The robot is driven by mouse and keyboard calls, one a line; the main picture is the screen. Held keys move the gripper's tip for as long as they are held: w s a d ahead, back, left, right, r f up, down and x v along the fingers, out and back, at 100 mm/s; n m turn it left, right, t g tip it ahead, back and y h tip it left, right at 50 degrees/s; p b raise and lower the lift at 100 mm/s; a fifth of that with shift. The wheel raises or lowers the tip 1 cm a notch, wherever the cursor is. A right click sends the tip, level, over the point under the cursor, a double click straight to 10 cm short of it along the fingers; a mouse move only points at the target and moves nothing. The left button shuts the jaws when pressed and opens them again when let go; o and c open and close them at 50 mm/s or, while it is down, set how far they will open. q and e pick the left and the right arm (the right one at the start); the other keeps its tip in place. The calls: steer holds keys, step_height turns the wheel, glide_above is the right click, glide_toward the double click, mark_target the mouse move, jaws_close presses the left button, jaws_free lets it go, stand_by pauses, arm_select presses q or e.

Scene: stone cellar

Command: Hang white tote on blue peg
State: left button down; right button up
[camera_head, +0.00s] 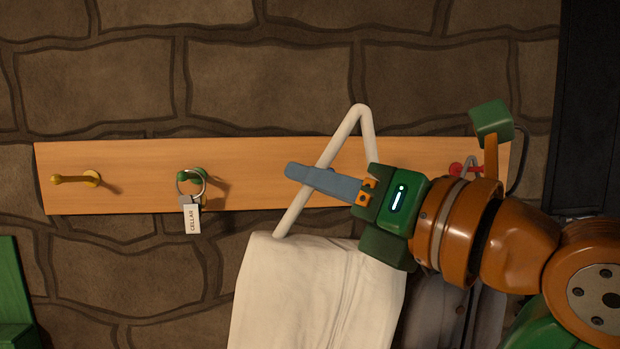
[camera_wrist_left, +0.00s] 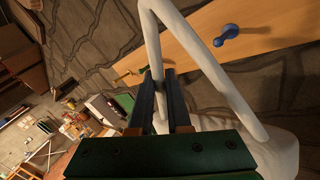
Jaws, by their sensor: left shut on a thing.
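The white tote (camera_head: 315,295) hangs upright below my left gripper (camera_head: 325,183), its strap rising to a pointed loop (camera_head: 362,112) in front of the wooden rail. My left gripper is shut on one side of the strap. The left wrist view shows the gripper's dark fingers (camera_wrist_left: 160,100) around the strap (camera_wrist_left: 205,62) and part of the tote body (camera_wrist_left: 285,145). The blue peg (camera_wrist_left: 228,34) shows bare on the rail there, outside the strap loop in that picture. I cannot make out the blue peg in the head view. My right gripper is not in view.
The wooden rail (camera_head: 260,180) runs along the stone wall. It bears a yellow peg (camera_head: 75,179), a green peg (camera_head: 200,174) with a key ring and CELLAR tag (camera_head: 192,219), and a red peg (camera_head: 458,169). A grey buttoned garment (camera_head: 440,315) hangs close to the tote's right.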

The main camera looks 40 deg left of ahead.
arm_select(q)
steer(key=shift+r, duration=0.15)
steer(key=shift+w+a+f, duration=0.2)
steer(key=shift+w+a, duration=0.05)
steer(key=shift+a, duration=0.35)
steer(key=shift+w+a+f, duration=0.2)
steer(key=shift+w+a, duration=0.05)
steer(key=shift+a, duration=0.35)
steer(key=shift+w+a+f+b, duration=0.3)
steer(key=shift+w+a+f, duration=0.5)
steer(key=shift+w+a, duration=0.45)
steer(key=shift+w+a+f+b, duration=0.35)
steer(key=shift+w+a+f, duration=0.65)
steer(key=shift+a, duration=0.5)
steer(key=shift+w+a+f+b, duration=0.3)
steer(key=shift+w+a+f, duration=0.35)
steer(key=shift+w+a, duration=0.65)
steer(key=shift+s, duration=0.1)
steer(key=c, duration=0.8)
jaws_free()
steer(key=shift+s+r, duration=0.1)
